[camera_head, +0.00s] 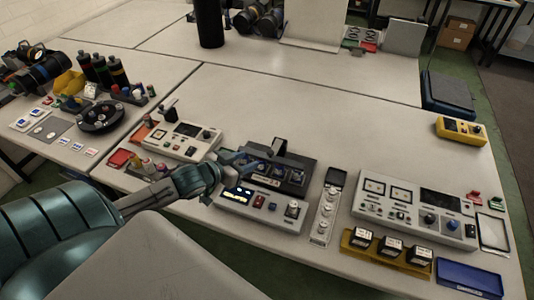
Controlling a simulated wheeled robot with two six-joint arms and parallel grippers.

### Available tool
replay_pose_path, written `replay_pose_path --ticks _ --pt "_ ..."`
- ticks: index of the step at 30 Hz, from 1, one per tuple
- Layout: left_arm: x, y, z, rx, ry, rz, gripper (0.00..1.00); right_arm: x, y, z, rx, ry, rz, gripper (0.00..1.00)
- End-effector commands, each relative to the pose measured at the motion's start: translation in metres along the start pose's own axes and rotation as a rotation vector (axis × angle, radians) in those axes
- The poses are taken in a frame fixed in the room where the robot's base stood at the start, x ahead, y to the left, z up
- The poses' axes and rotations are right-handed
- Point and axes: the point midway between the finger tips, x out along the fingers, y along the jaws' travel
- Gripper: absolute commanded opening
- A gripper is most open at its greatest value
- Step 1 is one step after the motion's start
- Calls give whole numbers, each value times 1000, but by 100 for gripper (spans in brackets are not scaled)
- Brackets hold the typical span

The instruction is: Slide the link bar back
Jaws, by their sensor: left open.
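I cannot tell for certain which part is the link bar. My left gripper (252,163) is open over the device's upper left part, close to its top. I cannot tell whether it touches. My right gripper is not in view.
A white instrument (185,139) stands left of the device. A strip with round knobs (325,212) and a larger control box (414,208) stand to the right.

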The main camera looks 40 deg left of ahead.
Motion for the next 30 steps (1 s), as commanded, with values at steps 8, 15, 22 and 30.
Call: replay_pose_path --ticks 8,15,22,30 --pt "40 0 0 -9 3 -3 42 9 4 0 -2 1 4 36" --pt "79 2 -1 -5 1 1 42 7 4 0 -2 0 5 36" --pt "99 1 1 -2 -2 1 42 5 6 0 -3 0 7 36" --pt "102 1 1 1 -3 1 42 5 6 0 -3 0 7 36"
